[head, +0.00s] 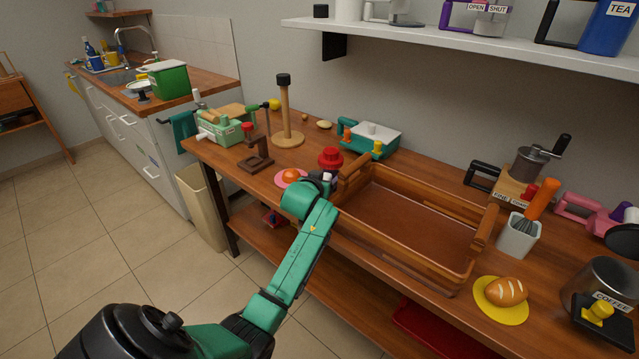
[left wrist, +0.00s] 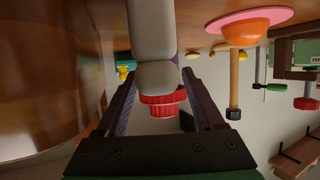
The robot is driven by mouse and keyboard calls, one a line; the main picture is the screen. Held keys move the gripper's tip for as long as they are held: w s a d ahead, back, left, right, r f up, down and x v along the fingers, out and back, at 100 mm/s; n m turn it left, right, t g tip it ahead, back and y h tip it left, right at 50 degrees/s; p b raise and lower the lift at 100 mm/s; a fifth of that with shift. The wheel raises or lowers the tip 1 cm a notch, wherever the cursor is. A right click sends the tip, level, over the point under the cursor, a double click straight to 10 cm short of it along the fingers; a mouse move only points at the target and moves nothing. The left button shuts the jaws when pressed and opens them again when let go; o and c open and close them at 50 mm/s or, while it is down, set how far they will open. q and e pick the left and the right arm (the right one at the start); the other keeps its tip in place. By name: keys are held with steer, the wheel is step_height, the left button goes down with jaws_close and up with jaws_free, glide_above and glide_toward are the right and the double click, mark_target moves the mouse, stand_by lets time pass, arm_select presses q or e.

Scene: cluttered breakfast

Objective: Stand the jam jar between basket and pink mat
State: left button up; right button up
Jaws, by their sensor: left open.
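No jar is plainly visible. A red round-topped thing (head: 330,158) stands behind my left gripper (head: 322,180) in the head view. A red ridged piece (left wrist: 162,104) shows in the left wrist view; I cannot tell if it is a jar lid. My left gripper's open fingers (left wrist: 162,112) lie either side of a pale grey, round-ended thing (left wrist: 152,35), apart from it in the picture. The wooden basket (head: 356,238) is just right of the gripper. The pink mat (head: 279,179), bearing an orange thing (head: 291,175), is just left; it also shows in the wrist view (left wrist: 275,17). My right gripper is out of view.
A wooden post on a round base (head: 285,115) and a brown stand (head: 255,160) are at the back left. A teal-and-white appliance (head: 372,138) stands behind the basket. A bread roll (head: 506,291) on a yellow mat (head: 501,317) is at the front right.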

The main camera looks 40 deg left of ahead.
arm_select(q)
steer(key=v, duration=1.1)
steer(key=shift+s, duration=0.25)
steer(key=shift+d+r, duration=0.1)
